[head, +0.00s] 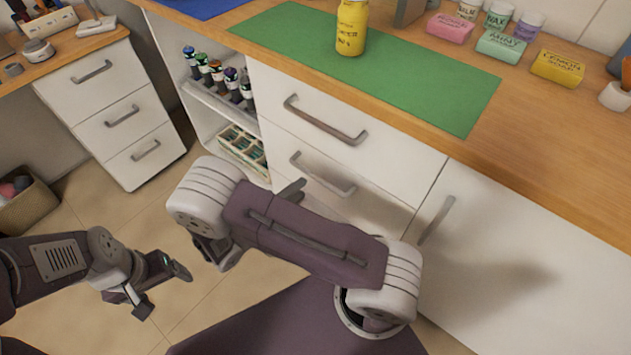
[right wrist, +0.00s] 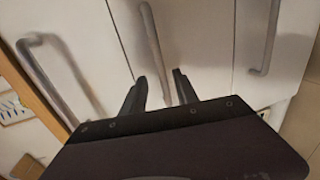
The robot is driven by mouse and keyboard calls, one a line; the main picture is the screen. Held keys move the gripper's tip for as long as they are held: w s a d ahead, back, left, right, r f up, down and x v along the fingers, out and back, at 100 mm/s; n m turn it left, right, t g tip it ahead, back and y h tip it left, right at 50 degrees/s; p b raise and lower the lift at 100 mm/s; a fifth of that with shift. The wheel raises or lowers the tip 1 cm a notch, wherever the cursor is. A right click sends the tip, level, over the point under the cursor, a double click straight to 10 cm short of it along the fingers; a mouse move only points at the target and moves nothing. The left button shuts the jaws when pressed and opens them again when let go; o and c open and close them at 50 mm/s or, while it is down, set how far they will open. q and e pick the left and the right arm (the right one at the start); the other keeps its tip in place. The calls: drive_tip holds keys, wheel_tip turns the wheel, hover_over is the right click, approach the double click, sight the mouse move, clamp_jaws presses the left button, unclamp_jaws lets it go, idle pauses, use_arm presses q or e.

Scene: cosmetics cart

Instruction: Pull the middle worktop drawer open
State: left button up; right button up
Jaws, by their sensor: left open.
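The middle worktop drawer (head: 338,207) is a white front under the top drawer and looks shut. Its grey bar handle (head: 322,176) shows above my right arm, and the handle also shows in the right wrist view (right wrist: 153,45). My right gripper (right wrist: 160,88) is open, with one dark finger on each side of that handle's near end. I cannot tell whether either finger touches it. In the head view my right arm hides most of this gripper. My left gripper (head: 163,288) is open and empty above the floor, at lower left.
The top drawer handle (head: 325,120) is just above. A cupboard door handle (head: 437,220) is to the right. Open shelves with bottles (head: 232,84) are to the left. The worktop carries a green mat (head: 430,88), a yellow bottle (head: 352,27) and soaps. A separate drawer unit (head: 122,115) stands farther left.

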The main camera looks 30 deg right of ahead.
sight(315, 176)
drive_tip(key=b+x, duration=0.2)
drive_tip(key=x, duration=0.6)
drive_tip(key=shift+s+f, duration=0.1)
clamp_jaws()
idle(1.0)
